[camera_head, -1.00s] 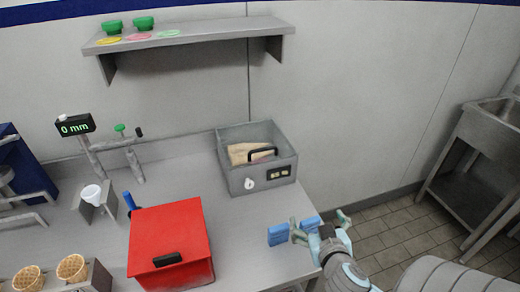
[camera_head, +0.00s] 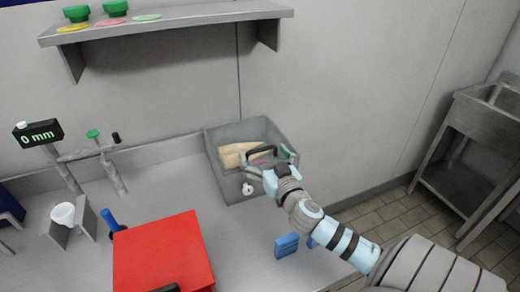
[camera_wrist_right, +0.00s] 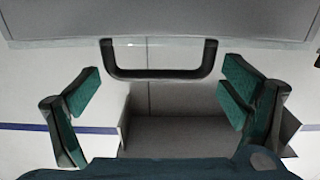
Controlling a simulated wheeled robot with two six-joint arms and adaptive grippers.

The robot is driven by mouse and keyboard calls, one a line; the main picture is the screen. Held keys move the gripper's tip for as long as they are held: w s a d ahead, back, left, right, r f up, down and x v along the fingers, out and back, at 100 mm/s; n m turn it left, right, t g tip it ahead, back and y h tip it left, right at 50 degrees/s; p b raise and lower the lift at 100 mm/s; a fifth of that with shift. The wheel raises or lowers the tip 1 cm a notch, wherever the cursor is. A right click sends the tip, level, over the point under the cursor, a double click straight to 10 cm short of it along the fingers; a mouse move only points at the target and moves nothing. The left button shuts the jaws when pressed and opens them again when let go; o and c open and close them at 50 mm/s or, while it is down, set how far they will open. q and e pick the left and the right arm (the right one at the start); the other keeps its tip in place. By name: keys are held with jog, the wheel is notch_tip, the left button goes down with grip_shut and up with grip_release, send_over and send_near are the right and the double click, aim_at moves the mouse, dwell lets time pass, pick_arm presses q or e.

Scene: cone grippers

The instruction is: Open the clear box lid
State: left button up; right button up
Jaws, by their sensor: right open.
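The box (camera_head: 226,186) is grey, stands at the back right of the counter and has pale, tan contents showing inside. Its black lid handle (camera_head: 262,151) is a bar loop over the box top; the clear lid itself is hard to make out. My right gripper (camera_head: 267,160) is at the front of the box, close to the handle, and partly covers the box front. In the right wrist view the handle (camera_wrist_right: 158,76) lies ahead between the two green-padded fingers of the gripper (camera_wrist_right: 162,90), which are wide apart and not touching it. My left gripper is not in view.
A red box (camera_head: 165,250) stands on the counter (camera_head: 245,235) at front left. Blue blocks (camera_head: 287,245) are near the right edge. A shelf (camera_head: 190,22) hangs above. A display (camera_head: 38,134) and a white cup (camera_head: 63,214) are at left.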

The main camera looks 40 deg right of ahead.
jog(key=shift+x, duration=1)
jog(key=shift+r, duration=0.1)
jog(key=c, duration=1.4)
